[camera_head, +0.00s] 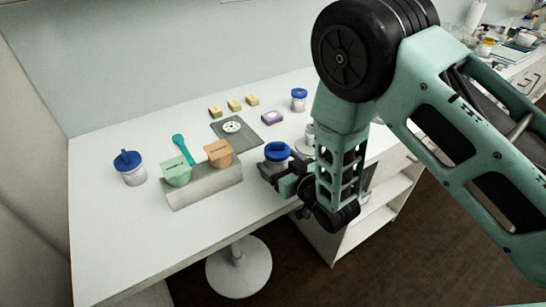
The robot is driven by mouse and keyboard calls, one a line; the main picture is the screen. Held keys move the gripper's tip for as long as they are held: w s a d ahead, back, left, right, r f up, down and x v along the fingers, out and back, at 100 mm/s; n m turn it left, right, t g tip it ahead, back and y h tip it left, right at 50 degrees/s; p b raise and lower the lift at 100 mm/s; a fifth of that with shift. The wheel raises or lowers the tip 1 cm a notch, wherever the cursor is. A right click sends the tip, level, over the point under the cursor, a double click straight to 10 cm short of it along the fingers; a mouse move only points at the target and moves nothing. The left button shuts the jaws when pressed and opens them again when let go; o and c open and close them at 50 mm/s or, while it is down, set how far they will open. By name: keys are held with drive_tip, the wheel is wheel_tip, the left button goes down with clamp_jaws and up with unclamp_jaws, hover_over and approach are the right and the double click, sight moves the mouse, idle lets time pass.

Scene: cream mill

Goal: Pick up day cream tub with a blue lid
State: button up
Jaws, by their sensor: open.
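Three white tubs with blue lids stand on the white table. One blue-lidded tub (277,155) is right at my gripper (272,178). Another tub (131,172) stands at the left, with its lid looking uneven or tilted on top. A third, smaller-looking tub (298,104) stands at the back right. The labels are too small to read, so I cannot tell which is the day cream. My gripper is open, low over the table's front edge, with its dark fingers by the lower part of the near tub. Whether they touch or surround it is unclear.
The table's left front is clear. A white stool (238,272) stands below.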

drive_tip(key=c, duration=1.3)
drive_tip(key=shift+r, duration=0.1)
wheel_tip(320, 180, up, 10)
drive_tip(key=shift+f+b, duration=0.1)
drive_tip(key=shift+b, duration=0.9)
